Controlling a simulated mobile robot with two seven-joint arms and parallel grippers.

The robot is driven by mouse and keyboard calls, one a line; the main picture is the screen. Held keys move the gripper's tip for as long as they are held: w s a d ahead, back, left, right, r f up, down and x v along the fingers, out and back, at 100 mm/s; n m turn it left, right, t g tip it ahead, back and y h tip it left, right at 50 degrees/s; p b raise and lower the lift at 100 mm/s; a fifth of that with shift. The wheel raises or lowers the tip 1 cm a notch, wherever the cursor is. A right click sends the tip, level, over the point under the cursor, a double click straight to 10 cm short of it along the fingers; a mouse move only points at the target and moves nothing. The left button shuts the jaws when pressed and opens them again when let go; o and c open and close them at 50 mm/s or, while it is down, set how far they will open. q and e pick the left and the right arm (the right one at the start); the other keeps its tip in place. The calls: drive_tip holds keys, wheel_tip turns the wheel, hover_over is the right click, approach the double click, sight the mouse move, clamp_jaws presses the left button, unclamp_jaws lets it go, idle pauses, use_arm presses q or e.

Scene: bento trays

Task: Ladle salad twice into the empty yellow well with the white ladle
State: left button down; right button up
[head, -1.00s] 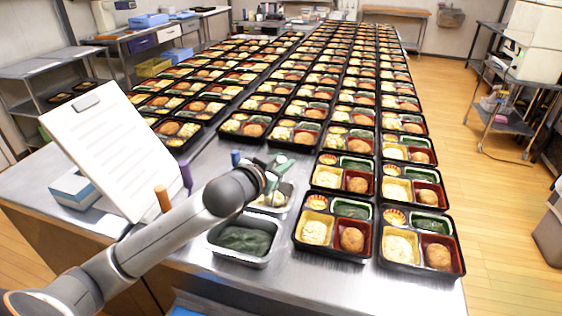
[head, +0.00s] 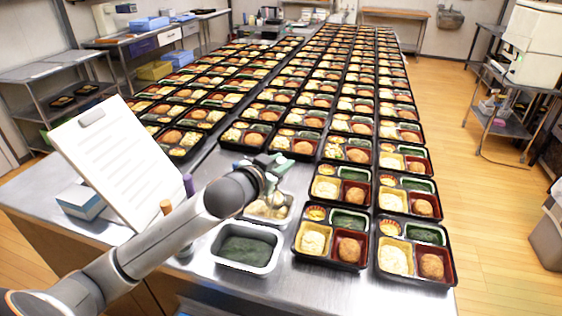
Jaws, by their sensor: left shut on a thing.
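My left gripper (head: 273,166) is shut on the white ladle (head: 275,192), whose lower end is over or in the metal pan of pale salad (head: 266,210). My wrist hides part of the pan and of the ladle, so I cannot tell how full the ladle is. Bento trays (head: 364,262) stand to the right of the pan. I cannot make out an empty yellow well; the tray wells closest to the gripper are small and partly unclear. My right gripper is not in view.
A metal pan of dark greens (head: 247,250) stands in front of the salad pan. A clipboard (head: 118,160), an orange bottle (head: 166,207) and a purple bottle (head: 189,186) stand to the left. Rows of filled trays cover the table behind.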

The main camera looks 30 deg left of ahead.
use_arm(q)
wheel_tip(320, 180, up, 3)
drive_tip(key=shift+p, duration=1.25)
drive_tip(key=shift+r+p, duration=0.3)
drive_tip(key=shift+r, duration=0.75)
